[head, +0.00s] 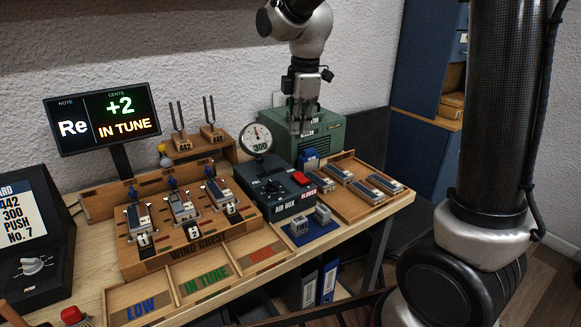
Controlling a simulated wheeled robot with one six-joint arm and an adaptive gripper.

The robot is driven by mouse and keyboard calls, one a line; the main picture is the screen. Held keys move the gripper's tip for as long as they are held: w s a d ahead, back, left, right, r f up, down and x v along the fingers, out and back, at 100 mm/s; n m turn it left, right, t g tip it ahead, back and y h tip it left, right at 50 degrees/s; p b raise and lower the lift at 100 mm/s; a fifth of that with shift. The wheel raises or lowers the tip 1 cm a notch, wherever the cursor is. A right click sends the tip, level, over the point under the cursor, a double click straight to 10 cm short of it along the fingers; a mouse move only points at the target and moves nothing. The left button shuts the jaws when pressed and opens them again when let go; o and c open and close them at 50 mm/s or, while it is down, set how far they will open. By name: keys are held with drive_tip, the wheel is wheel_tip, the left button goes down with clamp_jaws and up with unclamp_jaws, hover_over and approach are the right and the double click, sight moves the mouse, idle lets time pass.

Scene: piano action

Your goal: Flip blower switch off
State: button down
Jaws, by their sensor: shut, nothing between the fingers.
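The air box (277,199) is a dark grey-green unit on the bench, with a round pressure gauge (257,138) standing on it. Which way the rocker is tilted is too small to tell. My gripper (301,131) points down, shut and empty, above and behind the switch in the picture. It appears apart from the switch, in front of the green box (322,137).
The wind chest (190,251) with several reed blocks stands left of the air box. A tray (345,205) of reed blocks lies to its right, and grey weights on a blue mat (311,233) sit in front. A tuner display (104,118) reads +2, IN TUNE.

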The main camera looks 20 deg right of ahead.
drive_tip(key=n, duration=0.3)
drive_tip(key=shift+w+a+r, duration=0.1)
drive_tip(key=shift+w+r, duration=0.05)
approach(294, 180)
drive_tip(key=f, duration=0.5)
drive_tip(key=shift+w+f, duration=0.2)
drive_tip(key=shift+w, duration=0.2)
drive_tip(key=shift+f, duration=0.2)
drive_tip(key=shift+w+a+f, duration=0.1)
drive_tip(key=shift+w+f, duration=0.1)
drive_tip(key=shift+f, duration=0.1)
drive_tip(key=shift+s, duration=0.2)
